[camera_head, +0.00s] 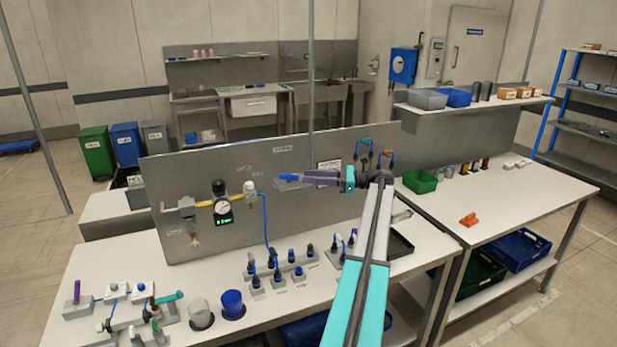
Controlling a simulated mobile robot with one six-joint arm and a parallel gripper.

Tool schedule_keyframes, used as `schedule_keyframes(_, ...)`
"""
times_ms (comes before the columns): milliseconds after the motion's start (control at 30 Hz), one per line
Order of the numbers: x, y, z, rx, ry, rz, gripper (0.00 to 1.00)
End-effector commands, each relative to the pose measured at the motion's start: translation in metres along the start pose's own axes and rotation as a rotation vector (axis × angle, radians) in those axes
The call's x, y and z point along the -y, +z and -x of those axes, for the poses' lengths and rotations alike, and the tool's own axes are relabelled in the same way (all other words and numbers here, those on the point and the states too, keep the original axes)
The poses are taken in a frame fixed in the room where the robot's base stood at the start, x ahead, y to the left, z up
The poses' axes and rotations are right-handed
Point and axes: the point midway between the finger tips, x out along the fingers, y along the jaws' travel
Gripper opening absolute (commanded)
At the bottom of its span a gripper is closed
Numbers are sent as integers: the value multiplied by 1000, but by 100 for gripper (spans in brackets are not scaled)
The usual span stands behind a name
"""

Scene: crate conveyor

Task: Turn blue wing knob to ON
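My arm reaches up from the bottom right of centre and bends left at a black wrist. My gripper (318,178), dark and purple, points left in front of the grey upright panel (240,165). A slim blue piece (288,177) shows at its tip, over a small grey box (284,185) on the panel. I cannot tell whether this piece is the wing knob or part of my gripper, nor whether they touch. The fingers are too small to read. Small blue-topped fittings (114,288) also sit at the bench's left; their shape is unclear.
A gauge with yellow pipework (221,207) and a blue hose projects from the panel. Several small connectors (282,267), a grey cup (201,315) and a blue cup (232,304) stand on the white bench. A black tray (399,245) lies right of my arm.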

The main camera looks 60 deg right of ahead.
Motion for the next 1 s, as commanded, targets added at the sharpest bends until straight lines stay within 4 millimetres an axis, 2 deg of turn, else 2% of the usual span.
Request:
schedule_keyframes(467, -2, 6, -9, 0, 12, 0, 30)
schedule_keyframes(700, 17, 20, -1, 2, 11, 0, 30)
schedule_keyframes(900, 35, 24, 7, 6, 4, 5, 30)
schedule_keyframes(1000, 38, 26, 10, 6, 3, 7, 26)
